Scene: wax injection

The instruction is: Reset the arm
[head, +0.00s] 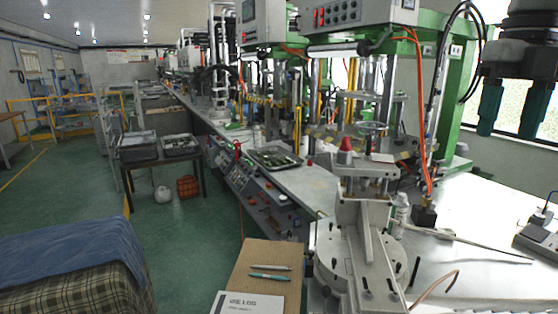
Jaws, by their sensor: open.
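My gripper (512,112) hangs at the upper right of the head view, pointing down. Its two teal fingers are apart, and nothing shows between them. It is above the right part of the metal workbench (480,200), clear of the surface, in front of the window and the wall. Most of my arm is outside the picture.
Green-framed wax injection machines (360,90) line the bench. A white fixture (365,250) stands at the front, with a bottle (402,208) beside it. A dark tray (273,158) lies farther back. A plaid-and-blue covered surface (75,255) is at left.

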